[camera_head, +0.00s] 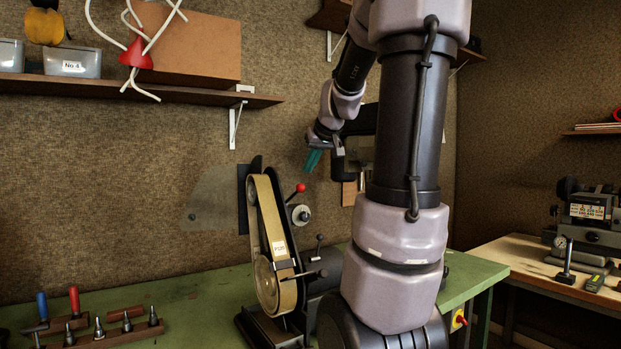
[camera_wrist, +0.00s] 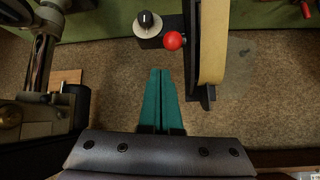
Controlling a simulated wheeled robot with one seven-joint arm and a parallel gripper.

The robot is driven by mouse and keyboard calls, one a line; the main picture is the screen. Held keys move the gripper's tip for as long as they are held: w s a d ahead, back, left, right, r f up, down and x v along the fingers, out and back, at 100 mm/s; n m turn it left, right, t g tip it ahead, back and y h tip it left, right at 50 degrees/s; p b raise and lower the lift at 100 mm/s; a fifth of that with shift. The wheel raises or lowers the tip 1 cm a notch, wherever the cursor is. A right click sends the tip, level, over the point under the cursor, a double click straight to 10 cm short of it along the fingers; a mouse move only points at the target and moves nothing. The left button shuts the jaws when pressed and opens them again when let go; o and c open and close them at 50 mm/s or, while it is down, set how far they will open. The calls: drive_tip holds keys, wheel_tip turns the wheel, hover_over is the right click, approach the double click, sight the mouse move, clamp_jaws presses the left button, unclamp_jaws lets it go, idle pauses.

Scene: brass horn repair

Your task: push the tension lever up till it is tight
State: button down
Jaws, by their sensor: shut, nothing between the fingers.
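The belt grinder (camera_head: 258,215) stands on the green bench, with its tan belt running upright. Its tension lever (camera_head: 300,188) is a short lever with a red ball end, near the top of the belt and tilted up to the right. The red ball also shows in the wrist view (camera_wrist: 173,40), beside the belt and close to a dark round knob. My gripper (camera_head: 309,169) has teal fingers, shut and empty, pointing down just above and right of the red ball. In the wrist view the fingertips (camera_wrist: 161,70) are near the ball, with a visible gap.
The green bench (camera_head: 190,305) has a rack of tools at its left. A shelf (camera_head: 190,92) is on the wall above. A second black-knobbed lever (camera_head: 319,238) sits lower on the grinder. Machinery (camera_wrist: 30,110) shows left of my gripper in the wrist view.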

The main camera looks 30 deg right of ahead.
drive_tip(key=s+f, duration=0.1)
drive_tip(key=s, duration=0.8)
drive_tip(key=shift+s+f, duration=0.2)
drive_tip(key=shift+s, duration=0.2)
drive_tip(key=shift+a, duration=0.1)
drive_tip(key=s+a+f+y, duration=0.1)
drive_tip(key=s+a, duration=0.2)
drive_tip(key=a, duration=0.3)
drive_tip(key=s+a+f+m+g, duration=0.1)
drive_tip(key=s+a+f, duration=0.1)
drive_tip(key=s+a, duration=0.2)
drive_tip(key=s+a+f+m+g+y, duration=0.1)
drive_tip(key=s+a, duration=0.2)
drive_tip(key=a, duration=0.7)
drive_tip(key=shift+s+f+y, duration=0.3)
